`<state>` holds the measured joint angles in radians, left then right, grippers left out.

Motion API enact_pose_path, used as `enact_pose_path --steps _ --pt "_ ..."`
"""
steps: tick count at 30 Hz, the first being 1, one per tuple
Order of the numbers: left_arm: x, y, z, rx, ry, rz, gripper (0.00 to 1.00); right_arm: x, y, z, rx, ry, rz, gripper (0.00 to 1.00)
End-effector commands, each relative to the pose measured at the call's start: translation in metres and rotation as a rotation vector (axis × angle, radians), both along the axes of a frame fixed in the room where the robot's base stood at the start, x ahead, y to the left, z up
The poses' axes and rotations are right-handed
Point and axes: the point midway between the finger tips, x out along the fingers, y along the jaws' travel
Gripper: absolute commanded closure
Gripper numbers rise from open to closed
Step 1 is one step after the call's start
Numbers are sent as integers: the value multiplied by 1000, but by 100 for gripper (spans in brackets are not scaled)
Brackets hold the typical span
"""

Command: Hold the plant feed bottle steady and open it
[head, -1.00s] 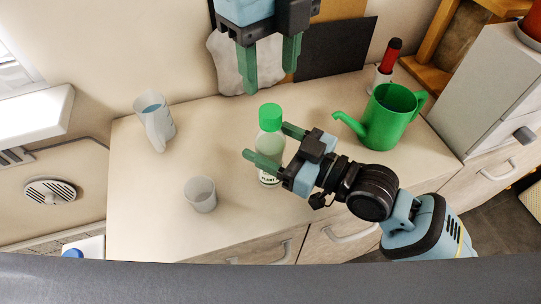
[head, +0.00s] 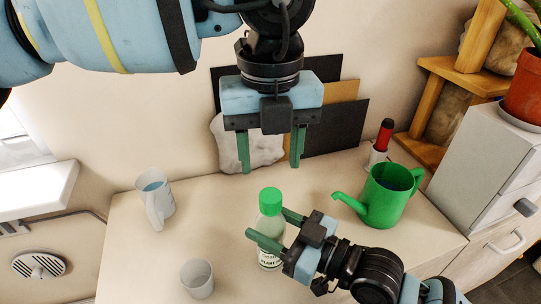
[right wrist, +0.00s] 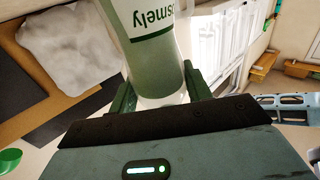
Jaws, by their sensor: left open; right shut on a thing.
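The plant feed bottle (head: 269,250) stands upright on the counter, pale with a green cap (head: 271,200) on top. My right gripper (head: 274,230) is shut on the bottle's body from the right, below the cap. In the right wrist view the bottle (right wrist: 150,50) fills the space between the fingers, with part of its green label lettering showing. My left gripper (head: 270,165) is open and empty, fingers pointing down, above and behind the cap and apart from it.
A green watering can (head: 384,197) stands right of the bottle, near a red-topped item (head: 384,135). A clear jug (head: 155,197) and a small cup (head: 197,278) are on the left. Dark boards (head: 335,127) and a whitish bag (head: 262,150) lean at the back wall. Counter between jug and bottle is clear.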

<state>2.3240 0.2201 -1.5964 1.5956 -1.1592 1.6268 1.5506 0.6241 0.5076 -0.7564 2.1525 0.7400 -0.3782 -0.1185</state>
Motion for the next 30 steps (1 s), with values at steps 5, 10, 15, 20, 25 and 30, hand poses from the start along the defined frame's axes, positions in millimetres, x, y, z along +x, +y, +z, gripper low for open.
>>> enact_pose_path --steps 5,10,15,20,25,30 --pt "0 0 0 0 0 -290 49 0 0 0 -1 1 0 100" --pt "0 0 0 0 0 -569 49 0 0 0 -1 1 0 100" --pt "0 0 0 0 0 -847 49 0 0 0 -1 1 0 100" --pt "0 0 0 0 0 -1110 49 0 0 0 -1 1 0 100" --pt "0 0 0 0 0 -1389 49 0 0 0 -1 1 0 100" --pt "0 0 0 0 1 -1667 49 0 0 0 -1 1 0 100"
